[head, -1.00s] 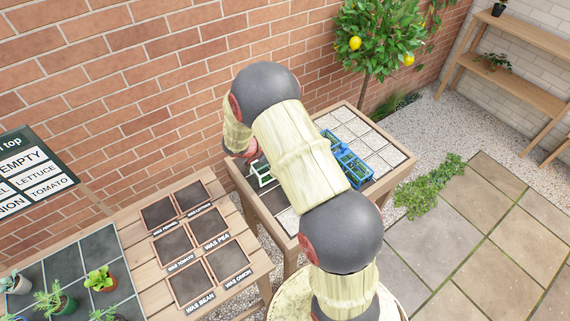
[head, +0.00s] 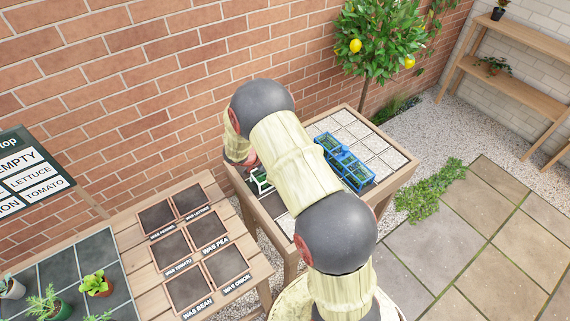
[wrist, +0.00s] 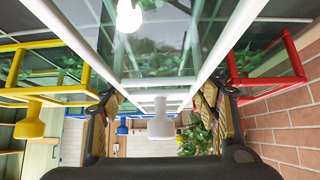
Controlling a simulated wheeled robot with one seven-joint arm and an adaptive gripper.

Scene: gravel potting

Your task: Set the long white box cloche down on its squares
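The white box cloche (head: 262,186) shows at the left end of the far table in the head view, mostly hidden behind my arm. Its clear-sided white frame (wrist: 158,82) fills the upper middle of the wrist view, which looks upside down. A white knob (wrist: 160,122) shows between my fingers with clear space on both sides. My gripper (wrist: 162,98) looks open, fingers wide apart close to the frame; neither finger visibly presses on it. My arm hides the gripper in the head view. I cannot tell whether the cloche's bottom edges rest fully on its squares.
A blue cloche (head: 345,163) stands on pale gravel squares on the same table. In the wrist view a yellow-framed cloche (wrist: 40,92) is at the left and a red-framed one (wrist: 285,78) at the right by the brick wall. A slatted table (head: 130,232) stands nearer.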

